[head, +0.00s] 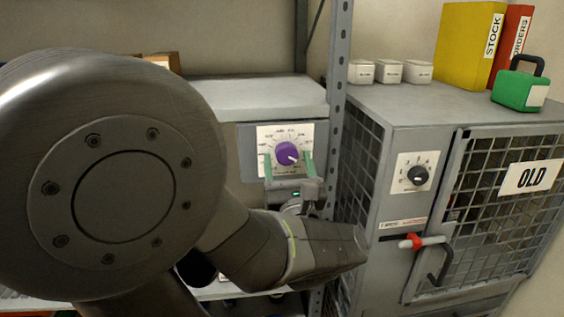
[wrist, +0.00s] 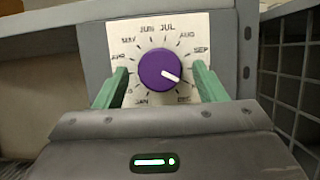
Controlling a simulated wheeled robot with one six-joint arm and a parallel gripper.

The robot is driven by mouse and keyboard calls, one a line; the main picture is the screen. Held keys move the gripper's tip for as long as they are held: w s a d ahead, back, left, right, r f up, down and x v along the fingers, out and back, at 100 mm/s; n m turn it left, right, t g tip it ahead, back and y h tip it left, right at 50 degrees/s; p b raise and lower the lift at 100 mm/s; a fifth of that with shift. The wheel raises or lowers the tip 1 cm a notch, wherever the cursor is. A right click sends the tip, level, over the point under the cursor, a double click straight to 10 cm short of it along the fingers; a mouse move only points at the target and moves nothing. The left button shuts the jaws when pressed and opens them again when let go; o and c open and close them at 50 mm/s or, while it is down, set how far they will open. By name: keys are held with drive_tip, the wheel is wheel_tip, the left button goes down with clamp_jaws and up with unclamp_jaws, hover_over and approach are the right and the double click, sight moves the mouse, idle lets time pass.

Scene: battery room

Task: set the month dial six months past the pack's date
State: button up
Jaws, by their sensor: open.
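The month dial is a purple knob (wrist: 160,70) on a white plate (wrist: 118,28) with month names around it; it also shows in the head view (head: 288,153). Its white pointer aims right and slightly down, towards labels hidden behind the right finger. JUN and JUL are at the top, SEP at upper right, JAN and DEC at the bottom. My gripper (wrist: 160,76) is open, its green fingers on either side of the knob, apart from it. A green case with a black handle (head: 517,92) stands at right; its pale label is unreadable. I cannot tell whether it is the pack.
A grey cage cabinet (head: 386,103) stands at right, with a black knob (head: 418,175), a red-tipped handle (head: 411,241) and an OLD sign (head: 531,177). Small white boxes (head: 389,71), a yellow STOCK binder (head: 466,46) and a red ORDERS binder (head: 515,42) are on top. A perforated post (head: 338,100) stands beside the dial.

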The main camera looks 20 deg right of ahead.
drive_tip(key=shift+w, duration=0.1)
drive_tip(key=shift+c, duration=0.2)
drive_tip(key=c, duration=0.9)
drive_tip(key=shift+n+b, duration=0.35)
drive_tip(key=shift+n, duration=0.05)
